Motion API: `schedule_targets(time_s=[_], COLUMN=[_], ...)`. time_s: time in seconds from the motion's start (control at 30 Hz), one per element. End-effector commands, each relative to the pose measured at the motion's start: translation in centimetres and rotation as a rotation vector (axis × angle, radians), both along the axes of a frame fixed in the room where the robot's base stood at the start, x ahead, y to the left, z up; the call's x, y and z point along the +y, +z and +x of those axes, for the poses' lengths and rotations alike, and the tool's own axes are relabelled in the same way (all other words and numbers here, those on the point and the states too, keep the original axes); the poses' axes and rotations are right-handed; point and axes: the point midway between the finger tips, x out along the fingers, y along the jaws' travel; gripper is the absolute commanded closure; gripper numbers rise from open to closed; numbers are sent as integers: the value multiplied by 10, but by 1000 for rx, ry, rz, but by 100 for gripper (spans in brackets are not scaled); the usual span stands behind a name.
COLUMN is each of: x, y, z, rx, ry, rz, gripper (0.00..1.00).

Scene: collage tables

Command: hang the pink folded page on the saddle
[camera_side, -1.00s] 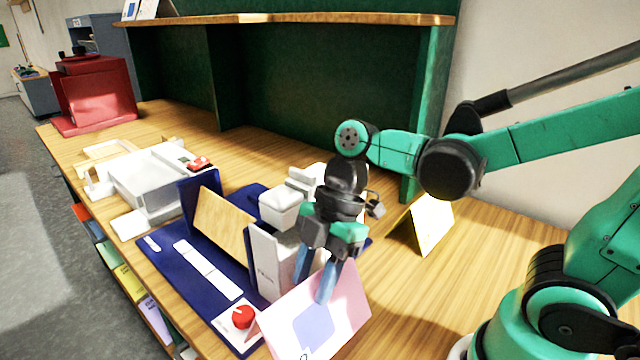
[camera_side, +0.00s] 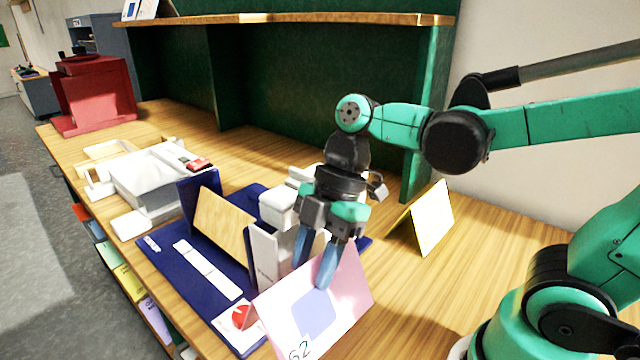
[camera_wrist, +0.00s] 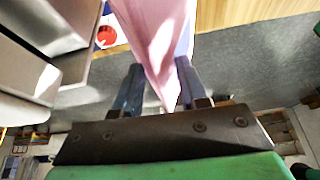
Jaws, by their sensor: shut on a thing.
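The pink folded page (camera_side: 345,318) has a lilac square and the number 62 on its near face. It hangs as a tilted tent at the front of the bench in the side view. My gripper (camera_side: 315,264) is shut on its upper fold. In the wrist view the pink page (camera_wrist: 160,35) runs between the fingers of my gripper (camera_wrist: 158,85). A sloped wooden board (camera_side: 222,222), which looks like the saddle, stands on a blue base (camera_side: 165,262), left of the page and apart from it. Its far side is hidden.
A white machine block (camera_side: 265,262) stands between the board and my gripper. A red knob (camera_side: 240,316) is partly behind the page. A yellow folded card (camera_side: 433,220) stands to the right. A white tray (camera_side: 150,180) and red press (camera_side: 95,95) are farther left.

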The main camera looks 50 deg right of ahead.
Motion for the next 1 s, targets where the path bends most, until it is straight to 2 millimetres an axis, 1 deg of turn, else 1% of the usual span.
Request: schedule_targets(time_s=[0.1, 0.3, 0.63, 0.67, 0.7, 1.0], x=[0, 0, 0, 0, 0, 0], y=[-16, -40, -71, -72, -67, -37], z=[0, 0, 0, -1, -1, -1], rx=[0, 0, 0, 0, -1, 0], ry=[0, 0, 0, 0, 0, 0], rz=[0, 0, 0, 0, 0, 0], gripper=[88, 88, 88, 92, 98, 98])
